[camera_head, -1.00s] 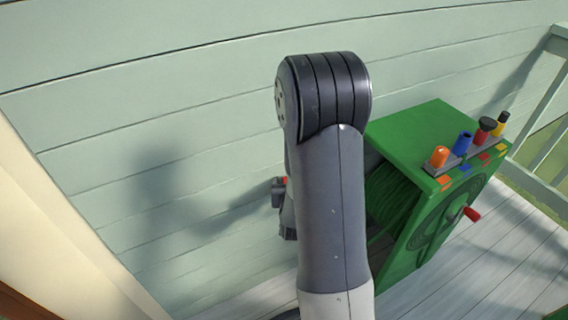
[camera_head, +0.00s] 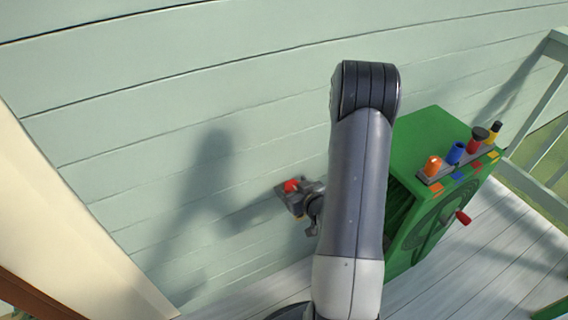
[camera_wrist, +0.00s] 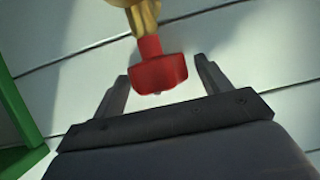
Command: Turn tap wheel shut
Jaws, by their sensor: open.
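The red tap wheel (camera_wrist: 158,74) sits on the end of a brass tap (camera_wrist: 144,18) against the pale green wall. In the wrist view, the wheel is between the two fingers of my gripper (camera_wrist: 162,70), with a visible gap on either side. The fingers are apart; I cannot tell whether either touches the wheel. In the head view, the wheel (camera_head: 291,185) shows as a small red patch at my gripper (camera_head: 296,198), left of my arm. The brass tap body is mostly hidden there.
A green hose reel box (camera_head: 432,128) stands right of my arm, with a red crank handle (camera_head: 463,217) and coloured nozzles (camera_head: 456,152) on top. A white railing (camera_head: 545,100) is at the far right. A cream post (camera_head: 70,220) stands at left.

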